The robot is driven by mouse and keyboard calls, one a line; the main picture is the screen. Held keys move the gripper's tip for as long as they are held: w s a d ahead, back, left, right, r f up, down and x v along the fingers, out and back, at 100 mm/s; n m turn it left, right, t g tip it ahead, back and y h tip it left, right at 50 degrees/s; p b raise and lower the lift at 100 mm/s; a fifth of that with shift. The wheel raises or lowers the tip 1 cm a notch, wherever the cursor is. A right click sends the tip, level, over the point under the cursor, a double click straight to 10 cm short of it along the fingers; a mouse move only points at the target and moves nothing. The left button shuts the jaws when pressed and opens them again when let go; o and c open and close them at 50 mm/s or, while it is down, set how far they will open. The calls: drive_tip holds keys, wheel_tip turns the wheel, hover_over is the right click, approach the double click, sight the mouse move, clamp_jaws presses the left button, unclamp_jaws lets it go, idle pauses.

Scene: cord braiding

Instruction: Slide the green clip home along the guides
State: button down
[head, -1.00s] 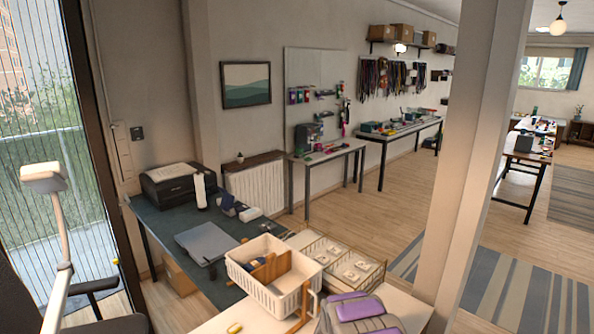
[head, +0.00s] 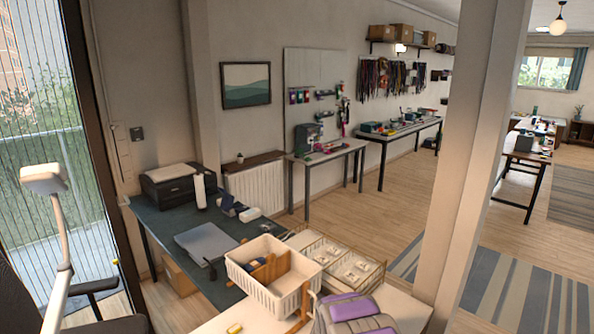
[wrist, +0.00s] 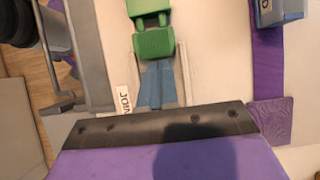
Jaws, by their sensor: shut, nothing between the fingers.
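In the wrist view the green clip (wrist: 155,42) is a block at the top centre, with a second green part just above it that runs out of the frame. Below the clip a blue strip (wrist: 156,85) runs down between two thin pale guides (wrist: 183,75). The front of my gripper (wrist: 155,124), a dark bar with screws on a purple body, fills the bottom. It is shut and empty. The clip is ahead of the bar, with a gap between them. The bar hides the lower ends of the strip and guides. The clip cannot be made out in the head view.
A "JOIN" label (wrist: 125,103) lies left of the strip. A purple band (wrist: 268,70) and a blue-grey block (wrist: 278,12) are at right. In the head view a white basket (head: 270,290) and a wire tray (head: 345,265) stand on the near pale table (head: 405,308).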

drive_tip(key=shift+s+a, duration=0.45)
idle(0.5)
drive_tip(key=shift+p+v, duration=1.25)
drive_tip(key=shift+v, duration=1.7)
drive_tip(key=shift+f, duration=0.1)
